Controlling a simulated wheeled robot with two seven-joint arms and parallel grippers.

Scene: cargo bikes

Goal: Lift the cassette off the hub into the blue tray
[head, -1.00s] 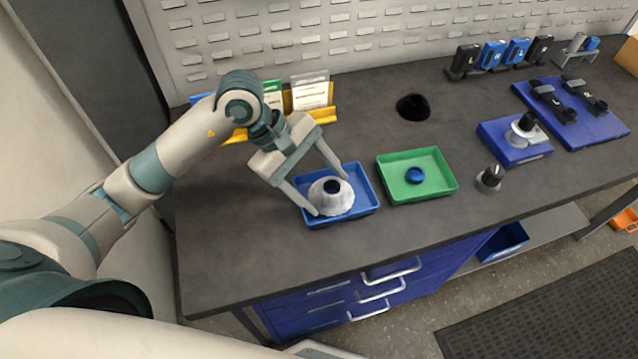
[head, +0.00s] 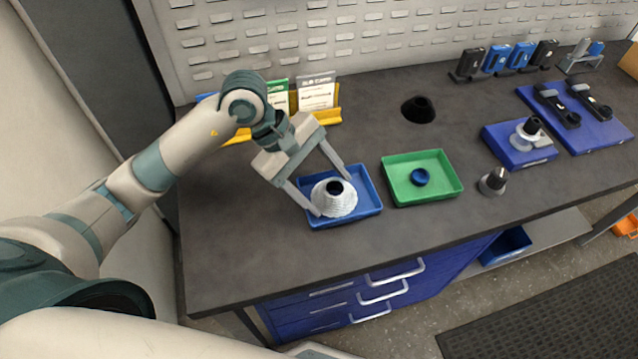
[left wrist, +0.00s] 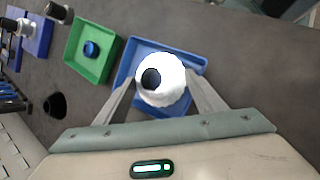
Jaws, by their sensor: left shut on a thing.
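The cassette (head: 333,198) is a pale, ridged cone with a dark hole at its top. It is inside the blue tray (head: 371,202), on the left part of the workbench. My left gripper (head: 331,188) has one finger on each side of the cassette and is shut on it. In the left wrist view the cassette (left wrist: 172,92) sits between the two fingers, over the blue tray (left wrist: 138,55). Whether its underside touches the tray floor is hidden. The hub (head: 529,127) appears to be the upright part on the blue block at the right. My right gripper is not in view.
A green tray (head: 452,187) holding a blue ring (head: 420,177) is just right of the blue tray. A grey and black cone-shaped part (head: 493,181) stands farther right. A black cup (head: 418,109) is behind. A yellow card holder (head: 330,116) stands behind my left gripper.

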